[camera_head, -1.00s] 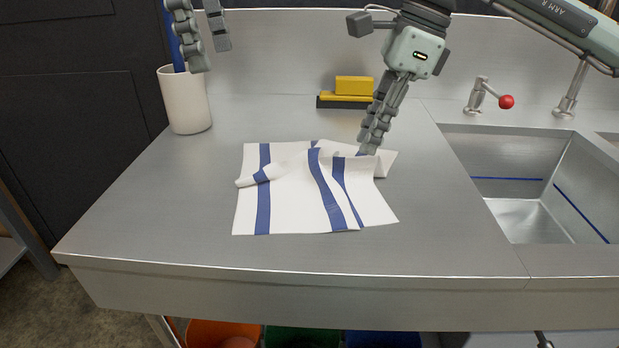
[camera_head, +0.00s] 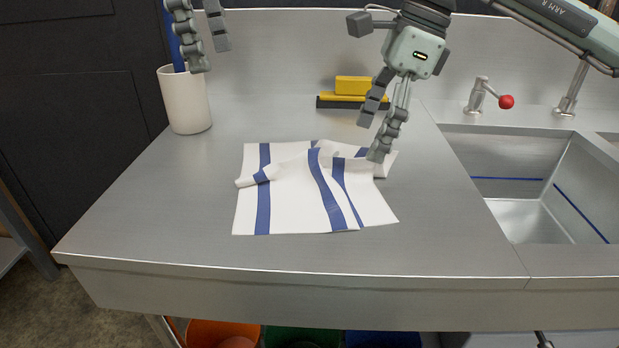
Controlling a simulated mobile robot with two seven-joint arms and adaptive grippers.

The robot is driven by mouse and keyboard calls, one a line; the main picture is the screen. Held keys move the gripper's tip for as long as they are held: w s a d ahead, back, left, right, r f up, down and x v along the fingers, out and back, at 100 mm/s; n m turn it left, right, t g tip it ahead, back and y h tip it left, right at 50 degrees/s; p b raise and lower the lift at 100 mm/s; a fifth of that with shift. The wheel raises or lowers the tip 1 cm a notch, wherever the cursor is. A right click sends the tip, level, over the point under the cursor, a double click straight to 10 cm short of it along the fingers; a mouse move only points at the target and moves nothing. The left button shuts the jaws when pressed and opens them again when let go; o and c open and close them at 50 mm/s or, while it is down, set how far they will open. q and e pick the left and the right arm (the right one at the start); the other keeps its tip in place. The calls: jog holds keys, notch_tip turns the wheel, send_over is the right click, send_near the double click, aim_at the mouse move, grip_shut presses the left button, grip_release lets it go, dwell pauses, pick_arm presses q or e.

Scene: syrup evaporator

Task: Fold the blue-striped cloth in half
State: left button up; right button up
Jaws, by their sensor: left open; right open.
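The white cloth with blue stripes (camera_head: 290,205) lies on the steel counter, its back part folded forward unevenly over the front part. A rolled edge sticks out at its left, and a crumpled corner shows at its back right. My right gripper (camera_head: 371,140) is open, its fingers spread. One fingertip is over the cloth's back right corner; I cannot tell whether it touches. My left gripper (camera_head: 210,60) is open and empty at the top left, well above the counter and away from the cloth, partly cut off by the frame's top.
A white cup (camera_head: 185,102) with a blue-handled thing stands at the back left. A yellow-and-black squeegee (camera_head: 353,92) lies near the back wall. A sink (camera_head: 510,185) with a red-knobbed tap (camera_head: 506,102) is at the right. The counter (camera_head: 150,225) around the cloth is clear.

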jog(key=shift+h, duration=0.8)
jog(key=shift+d+r, duration=0.2)
jog(key=shift+r, duration=0.75)
jog(key=shift+d+r, duration=0.15)
jog(key=shift+r, duration=0.85)
jog(key=shift+d+r, duration=0.2)
jog(key=shift+r, duration=0.75)
jog(key=shift+r, duration=0.1)
